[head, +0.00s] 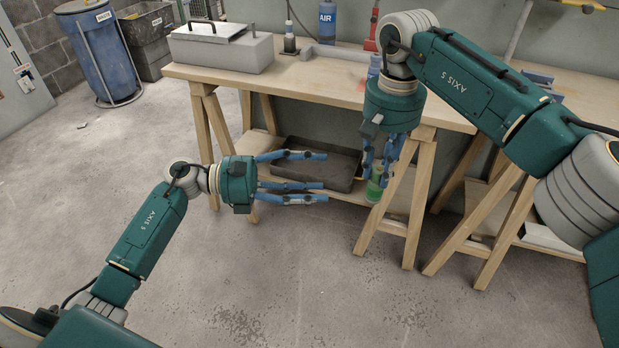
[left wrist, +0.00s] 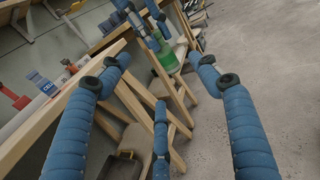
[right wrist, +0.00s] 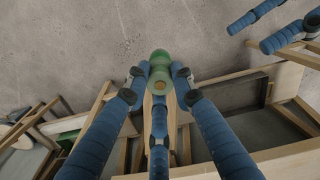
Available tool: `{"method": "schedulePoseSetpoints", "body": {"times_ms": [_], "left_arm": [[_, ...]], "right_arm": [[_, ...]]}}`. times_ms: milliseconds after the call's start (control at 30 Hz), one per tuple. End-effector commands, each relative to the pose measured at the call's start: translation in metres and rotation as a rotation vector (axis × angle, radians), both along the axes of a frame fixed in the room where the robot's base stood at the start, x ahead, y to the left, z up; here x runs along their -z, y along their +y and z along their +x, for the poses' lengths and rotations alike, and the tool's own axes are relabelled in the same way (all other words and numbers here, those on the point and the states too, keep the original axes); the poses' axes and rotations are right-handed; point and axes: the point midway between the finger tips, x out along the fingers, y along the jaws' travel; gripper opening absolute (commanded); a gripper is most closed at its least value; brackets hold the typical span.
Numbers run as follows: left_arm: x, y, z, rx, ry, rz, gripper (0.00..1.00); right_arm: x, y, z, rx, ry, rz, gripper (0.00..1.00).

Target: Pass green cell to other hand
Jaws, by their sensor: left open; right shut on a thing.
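The green cell (head: 375,187) hangs below my right gripper (head: 379,160), whose blue fingers point down and are shut on it. In the right wrist view the cell (right wrist: 160,66) sits between the fingertips, its round end facing the camera. My left gripper (head: 318,178) is open and empty, its fingers pointing right toward the cell with a gap between. In the left wrist view the cell (left wrist: 165,58) shows beyond my open fingers, below the right gripper's fingers (left wrist: 150,22). The fingers partly hide its upper end.
A wooden workbench (head: 300,78) on trestle legs stands behind both grippers. A dark tray (head: 312,165) lies on its lower shelf. A grey toolbox (head: 222,50) and a blue AIR bottle (head: 327,20) stand on top. The floor in front is clear; a blue barrel (head: 98,50) stands far left.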

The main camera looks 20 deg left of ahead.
Motion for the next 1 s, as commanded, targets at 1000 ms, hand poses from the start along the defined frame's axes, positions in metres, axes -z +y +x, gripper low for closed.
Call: {"method": "schedulePoseSetpoints", "body": {"times_ms": [1000], "left_arm": [[0.005, -0.103, 0.042, -0.001, 0.002, -0.005, 0.63]], "right_arm": [[0.000, 0.000, 0.000, 0.000, 0.000, 0.000, 0.05]]}}
